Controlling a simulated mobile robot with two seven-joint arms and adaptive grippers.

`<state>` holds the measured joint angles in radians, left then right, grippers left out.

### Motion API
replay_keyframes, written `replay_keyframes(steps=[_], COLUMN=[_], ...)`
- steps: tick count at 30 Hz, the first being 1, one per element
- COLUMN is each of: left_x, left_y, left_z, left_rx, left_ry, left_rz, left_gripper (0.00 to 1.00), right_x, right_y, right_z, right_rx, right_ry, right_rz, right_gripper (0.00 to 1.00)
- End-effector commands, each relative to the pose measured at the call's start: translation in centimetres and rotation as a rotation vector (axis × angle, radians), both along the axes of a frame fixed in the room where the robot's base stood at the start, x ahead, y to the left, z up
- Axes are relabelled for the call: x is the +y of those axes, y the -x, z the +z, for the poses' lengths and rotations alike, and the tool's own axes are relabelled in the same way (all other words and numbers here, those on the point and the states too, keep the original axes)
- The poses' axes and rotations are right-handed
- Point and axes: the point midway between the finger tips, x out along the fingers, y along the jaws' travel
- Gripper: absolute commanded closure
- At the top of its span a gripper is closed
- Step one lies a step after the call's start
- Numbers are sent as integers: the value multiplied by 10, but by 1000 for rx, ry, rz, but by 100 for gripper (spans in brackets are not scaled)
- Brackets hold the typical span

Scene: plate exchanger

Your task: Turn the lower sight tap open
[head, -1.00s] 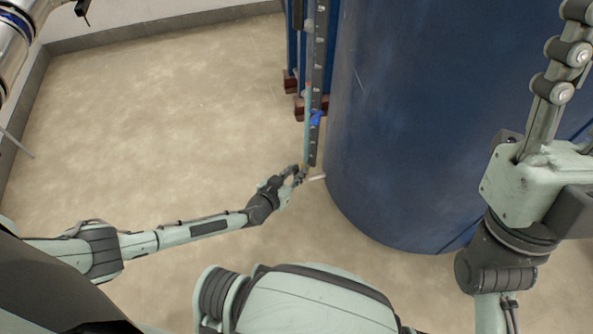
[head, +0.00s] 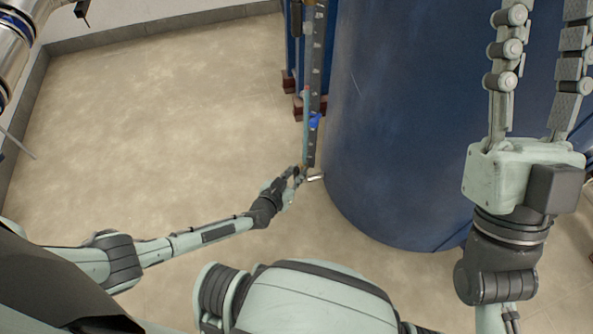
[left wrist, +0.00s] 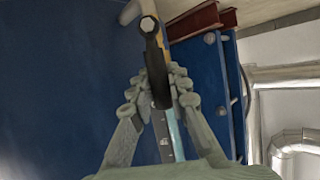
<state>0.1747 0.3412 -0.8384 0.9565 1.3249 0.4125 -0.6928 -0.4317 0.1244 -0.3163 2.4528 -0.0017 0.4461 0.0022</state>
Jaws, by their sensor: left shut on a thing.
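The lower sight tap shows in the left wrist view as a black lever (left wrist: 157,72) with a hex bolt at its pivot, near a pale pipe stub. In the head view the tap sits at the foot of the sight gauge (head: 317,75), beside the blue tank, mostly hidden by my left gripper (head: 297,172). My left gripper (left wrist: 158,82) is shut on the black lever, with one finger on each side of it. My right gripper (head: 541,15) is raised in front of the tank, its fingers wide apart and empty.
The large blue tank (head: 410,120) stands just right of the gauge. A blue pointer (head: 314,120) sits on the gauge strip. Reddish-brown blocks (head: 298,104) lie behind the gauge. The floor (head: 170,130) to the left is clear. Shiny pipework (head: 14,45) stands at the upper left.

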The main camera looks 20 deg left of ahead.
Motion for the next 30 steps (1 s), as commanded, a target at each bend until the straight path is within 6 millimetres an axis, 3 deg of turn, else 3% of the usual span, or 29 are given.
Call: replay_keyframes(steps=[2, 3, 7, 20, 30], left_x=[-1, -1, -1, -1, 0], left_y=[0, 0, 0, 1, 1], left_z=[0, 0, 0, 6, 54], left_rx=[-1, -1, 0, 2, -2], left_ry=[-3, -3, -2, 4, 8], left_rz=[-2, -3, -2, 3, 3], left_gripper=[100, 78, 62, 61, 61], right_x=[0, 0, 0, 0, 0], right_y=[0, 0, 0, 0, 0], right_z=[0, 0, 0, 0, 0], right_rx=[-1, -1, -2, -2, -3], right_ry=[0, 0, -1, -2, -1], right_rz=[0, 0, 0, 0, 0], right_gripper=[60, 60, 60, 60, 60])
